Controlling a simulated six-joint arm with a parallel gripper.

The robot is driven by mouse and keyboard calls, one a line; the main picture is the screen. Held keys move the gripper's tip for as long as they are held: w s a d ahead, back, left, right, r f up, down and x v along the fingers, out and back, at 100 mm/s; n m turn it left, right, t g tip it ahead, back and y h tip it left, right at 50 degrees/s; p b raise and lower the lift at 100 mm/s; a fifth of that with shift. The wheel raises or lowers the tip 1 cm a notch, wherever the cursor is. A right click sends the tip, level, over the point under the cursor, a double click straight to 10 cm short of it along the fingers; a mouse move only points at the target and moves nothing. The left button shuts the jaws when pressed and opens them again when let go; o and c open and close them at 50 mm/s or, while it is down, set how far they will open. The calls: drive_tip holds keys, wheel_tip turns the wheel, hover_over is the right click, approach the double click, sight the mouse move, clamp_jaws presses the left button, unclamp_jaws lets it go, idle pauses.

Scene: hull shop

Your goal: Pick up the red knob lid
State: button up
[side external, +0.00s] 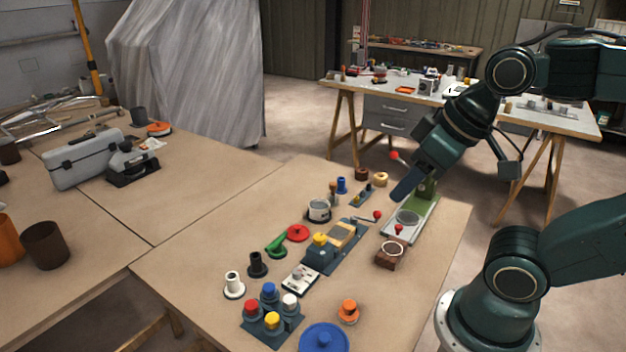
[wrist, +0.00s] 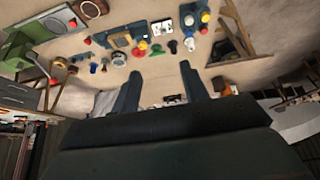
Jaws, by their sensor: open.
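The red knob lid (side external: 298,233) is a flat red disc with a small knob, lying on the near workbench beside a green-handled piece. It also shows small in the wrist view (wrist: 142,46), above the gap between my fingers. My gripper (side external: 402,190) is above the right part of the bench, near the green-and-grey stand, well apart from the lid. In the wrist view my gripper's fingers (wrist: 160,80) are spread wide with nothing between them.
A dark blue block with a red-ended lever (side external: 345,240) stands right of the lid, and a metal pot (side external: 319,210) behind it. The green-and-grey stand (side external: 428,205) is close to my gripper. A blue lid (side external: 324,340) lies at the front.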

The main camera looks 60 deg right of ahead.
drive_tip(key=o, duration=0.9)
drive_tip(key=w+d+f+n+g, duration=0.1)
drive_tip(key=w+d+n+g, duration=0.2)
drive_tip(key=w, duration=0.7)
drive_tip(key=w+d+f+n, duration=0.15)
drive_tip(key=w+n, duration=0.35)
drive_tip(key=w, duration=0.5)
drive_tip(key=w+d+f+n+g, duration=0.1)
drive_tip(key=w+d+f+n, duration=0.3)
drive_tip(key=w+f, duration=0.2)
drive_tip(key=w+d+f+n+g, duration=0.1)
drive_tip(key=w+d+f+n, duration=0.2)
drive_tip(key=w+f, duration=0.3)
wheel_tip(320, 180, down, 5)
drive_tip(key=shift+w+d+r+n+g, duration=0.1)
drive_tip(key=shift+w+d+n+g, duration=0.25)
drive_tip(key=shift+d, duration=0.4)
